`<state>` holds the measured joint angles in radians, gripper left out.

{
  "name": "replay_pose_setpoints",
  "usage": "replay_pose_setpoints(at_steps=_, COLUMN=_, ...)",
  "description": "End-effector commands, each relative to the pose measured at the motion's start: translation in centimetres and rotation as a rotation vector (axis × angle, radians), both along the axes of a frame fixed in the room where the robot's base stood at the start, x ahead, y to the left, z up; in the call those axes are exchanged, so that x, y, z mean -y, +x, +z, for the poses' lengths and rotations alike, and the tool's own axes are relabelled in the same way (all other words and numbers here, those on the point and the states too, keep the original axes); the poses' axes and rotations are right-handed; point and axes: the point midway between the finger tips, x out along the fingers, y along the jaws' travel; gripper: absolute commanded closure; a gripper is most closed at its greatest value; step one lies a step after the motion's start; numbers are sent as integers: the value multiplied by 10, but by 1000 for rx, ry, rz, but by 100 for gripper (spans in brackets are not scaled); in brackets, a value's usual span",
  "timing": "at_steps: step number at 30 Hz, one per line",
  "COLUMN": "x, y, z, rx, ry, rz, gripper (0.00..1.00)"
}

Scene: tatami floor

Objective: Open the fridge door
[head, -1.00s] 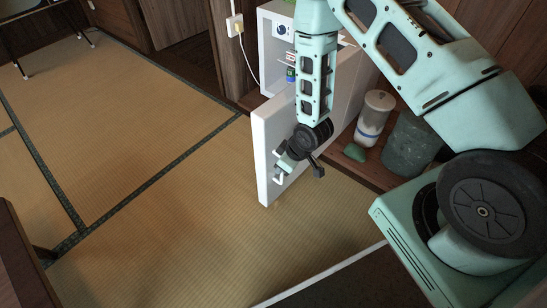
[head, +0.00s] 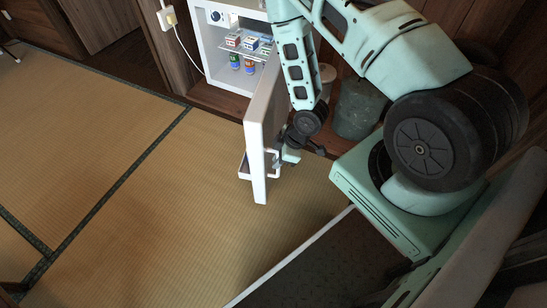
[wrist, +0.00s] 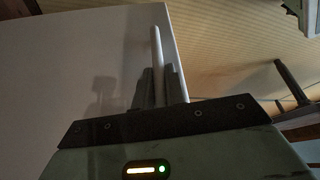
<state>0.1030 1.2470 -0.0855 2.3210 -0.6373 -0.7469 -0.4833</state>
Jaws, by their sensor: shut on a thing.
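The white fridge (head: 213,48) stands against the wall at the top of the head view. Its door (head: 258,130) is swung wide open toward me, and the shelves inside show small boxes and cans. My gripper (head: 284,156) is at the outer face of the door, near its free edge, shut on the white handle (head: 273,163). In the wrist view, the fingers of my gripper (wrist: 158,85) close around the upright handle bar (wrist: 157,50), with the white door face (wrist: 70,70) to the left.
A grey-green bin (head: 358,108) and a white container (head: 326,80) stand right of the fridge, behind my arm. A power cord hangs from a wall outlet (head: 166,17) left of it. The tatami floor (head: 130,210) left of the door is clear.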

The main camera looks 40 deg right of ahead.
Motion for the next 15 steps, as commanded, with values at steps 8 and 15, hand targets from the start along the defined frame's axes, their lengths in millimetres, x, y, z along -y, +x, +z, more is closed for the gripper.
replay_pose_setpoints(at_steps=8, x=0, y=-2, z=0, rx=-4, ry=0, rz=2, gripper=100)
replay_pose_setpoints(at_steps=15, x=0, y=-2, z=0, rx=-3, ry=0, rz=2, gripper=66)
